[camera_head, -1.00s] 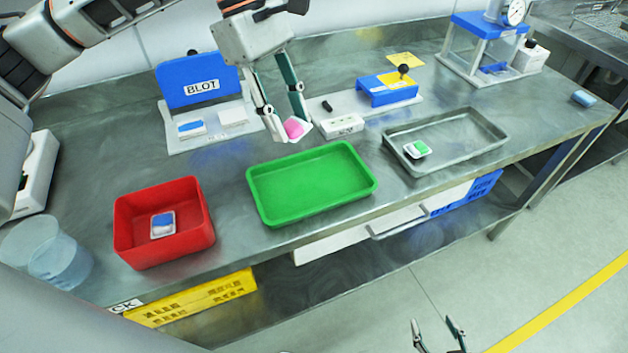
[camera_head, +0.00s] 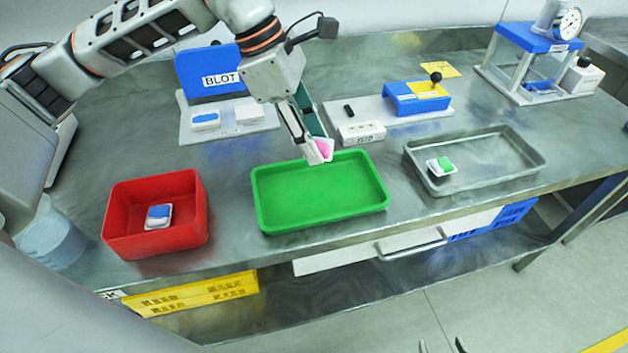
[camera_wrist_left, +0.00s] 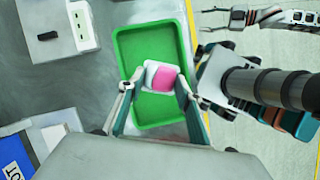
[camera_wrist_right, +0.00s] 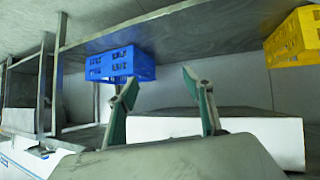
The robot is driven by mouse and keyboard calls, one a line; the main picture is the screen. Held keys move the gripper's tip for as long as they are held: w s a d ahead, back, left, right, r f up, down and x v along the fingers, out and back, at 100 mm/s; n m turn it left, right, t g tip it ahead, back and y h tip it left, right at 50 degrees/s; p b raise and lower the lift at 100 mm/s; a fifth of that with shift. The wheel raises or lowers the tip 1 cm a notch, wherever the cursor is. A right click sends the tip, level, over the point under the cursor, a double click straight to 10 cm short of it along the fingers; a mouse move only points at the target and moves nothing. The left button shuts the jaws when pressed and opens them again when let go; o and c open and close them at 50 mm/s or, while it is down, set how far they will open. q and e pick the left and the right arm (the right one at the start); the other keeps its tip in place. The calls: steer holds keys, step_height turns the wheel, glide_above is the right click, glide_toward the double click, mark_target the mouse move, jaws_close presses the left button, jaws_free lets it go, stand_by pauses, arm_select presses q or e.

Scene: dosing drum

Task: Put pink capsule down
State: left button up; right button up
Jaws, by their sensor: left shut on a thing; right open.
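The pink capsule sits in a small white holder (camera_wrist_left: 160,76), with its pink face (camera_wrist_left: 164,77) showing in the left wrist view. My left gripper (camera_head: 318,152) is shut on it, one finger on each side. In the head view the capsule (camera_head: 323,149) is at the back rim of the green tray (camera_head: 262,215), and in the left wrist view it appears over the tray's green floor. I cannot tell its exact height. My right gripper (camera_wrist_right: 163,92) is open and empty, low in front of the bench; only its fingertips show at the bottom of the head view (camera_head: 442,345).
A red bin (camera_head: 125,226) holding a blue-and-white capsule (camera_head: 158,216) stands left. A grey metal tray (camera_head: 500,172) with a green-and-white capsule (camera_head: 441,167) is right. Behind are the BLOT stand (camera_head: 210,77) and a blue-yellow device (camera_head: 417,97). The green tray's floor looks empty.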

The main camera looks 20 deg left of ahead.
mark_target(320, 193)
arm_select(q)
step_height(320, 193, down, 11)
steer(key=shift+r+b, duration=0.1)
steer(key=shift+b, duration=0.3)
steer(key=shift+f, duration=0.25)
steer(key=o, duration=0.8)
steer(key=p+v, duration=0.1)
steer(key=v, duration=1.1)
steer(key=shift+r, duration=0.25)
